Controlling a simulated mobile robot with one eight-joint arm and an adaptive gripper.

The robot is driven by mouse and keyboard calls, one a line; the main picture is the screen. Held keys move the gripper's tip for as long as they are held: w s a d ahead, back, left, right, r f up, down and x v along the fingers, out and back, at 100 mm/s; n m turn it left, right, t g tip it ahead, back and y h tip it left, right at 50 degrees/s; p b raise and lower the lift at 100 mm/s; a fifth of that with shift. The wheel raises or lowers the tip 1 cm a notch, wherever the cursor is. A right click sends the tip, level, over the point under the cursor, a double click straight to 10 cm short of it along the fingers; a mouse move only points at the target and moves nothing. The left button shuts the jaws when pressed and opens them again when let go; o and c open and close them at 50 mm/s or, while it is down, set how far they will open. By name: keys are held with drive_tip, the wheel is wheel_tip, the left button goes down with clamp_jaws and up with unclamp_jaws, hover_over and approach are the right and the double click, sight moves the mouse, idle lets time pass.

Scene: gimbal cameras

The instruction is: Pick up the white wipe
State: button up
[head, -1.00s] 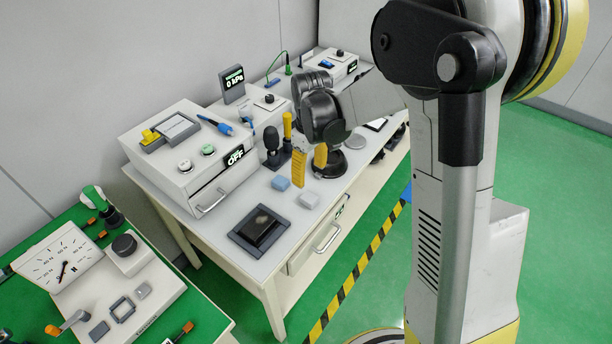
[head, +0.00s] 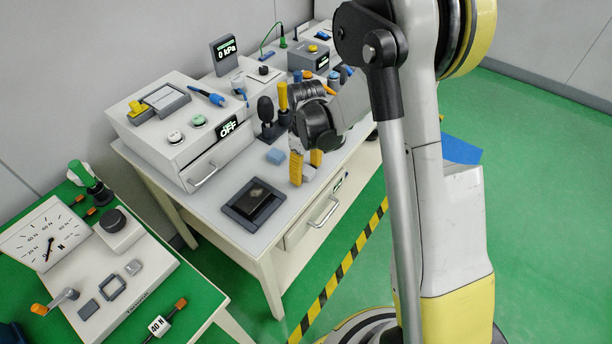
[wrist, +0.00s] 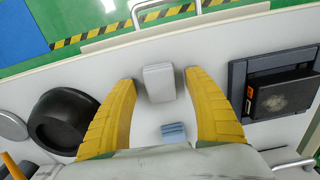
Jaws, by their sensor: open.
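The white wipe (wrist: 159,82) is a small pale block on the white table top. In the wrist view it lies between the tips of my gripper (wrist: 160,78), with a gap on both sides, nearer the left finger. In the head view the wipe (head: 309,173) shows partly behind the yellow fingers of my gripper (head: 305,168), which point down. The gripper is open and empty. A blue wipe (wrist: 173,132) lies closer to the palm in the wrist view, and it also shows left of the fingers in the head view (head: 276,156).
A dark square tray (head: 240,199) with a black block lies on the table in front of the fingers. A round black object (wrist: 62,120) stands left of the left finger in the wrist view. A white box with a drawer (head: 180,140) stands at the back left.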

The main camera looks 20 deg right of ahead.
sight(306, 170)
drive_tip(key=shift+r, duration=0.1)
drive_tip(key=c, duration=1)
drive_tip(key=shift+r, duration=0.1)
drive_tip(key=shift+r+p, duration=0.25)
drive_tip(key=shift+p, duration=0.05)
wheel_tip(306, 170, up, 4)
drive_tip(key=shift+p, duration=1.05)
drive_tip(key=s+d+r+p, duration=0.3)
drive_tip(key=s+d+r, duration=0.3)
drive_tip(key=d, duration=0.3)
drive_tip(key=shift+s+d, duration=0.15)
drive_tip(key=shift+s, duration=0.45)
drive_tip(key=shift+o, duration=0.3)
drive_tip(key=shift+r, duration=0.1)
drive_tip(key=c, duration=0.3)
